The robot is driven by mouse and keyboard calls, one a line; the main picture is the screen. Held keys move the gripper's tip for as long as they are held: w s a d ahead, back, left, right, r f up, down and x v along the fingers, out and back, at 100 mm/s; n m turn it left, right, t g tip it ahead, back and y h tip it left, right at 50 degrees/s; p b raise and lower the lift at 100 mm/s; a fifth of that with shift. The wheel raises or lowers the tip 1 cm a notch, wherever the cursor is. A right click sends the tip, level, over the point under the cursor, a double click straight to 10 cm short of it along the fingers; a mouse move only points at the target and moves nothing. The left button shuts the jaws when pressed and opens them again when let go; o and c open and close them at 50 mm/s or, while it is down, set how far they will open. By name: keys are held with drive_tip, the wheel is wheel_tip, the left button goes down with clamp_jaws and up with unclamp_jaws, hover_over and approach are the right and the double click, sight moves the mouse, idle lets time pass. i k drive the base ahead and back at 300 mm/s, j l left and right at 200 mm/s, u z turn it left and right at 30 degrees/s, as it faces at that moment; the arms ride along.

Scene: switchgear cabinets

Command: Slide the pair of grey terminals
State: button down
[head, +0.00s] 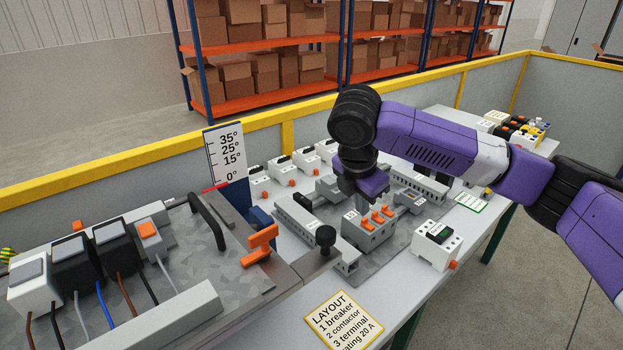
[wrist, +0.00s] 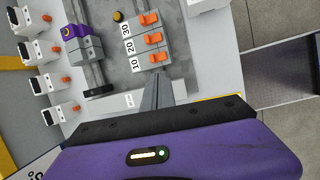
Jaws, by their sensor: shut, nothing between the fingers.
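In the wrist view, a pair of grey blocks (wrist: 88,48), seemingly the terminals, sits side by side on a rail left of the orange-lever block. In the head view a grey block (head: 330,187), likely the same, shows partly behind my arm. My gripper (wrist: 160,78) is shut and empty; its fingers point at the lower end of the orange-lever block (wrist: 145,45), to the right of and below the grey blocks. In the head view my gripper (head: 367,200) is above and behind that block, and its fingertips are hard to see.
The block's orange levers are labelled 10, 20 and 30. White breakers (wrist: 45,52) line the left in the wrist view. A black knob (head: 325,236) stands in front. A white device (head: 437,246) is to the right. A purple part (wrist: 75,32) adjoins the grey blocks.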

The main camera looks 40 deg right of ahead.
sight(326, 186)
drive_tip(key=i, duration=0.85)
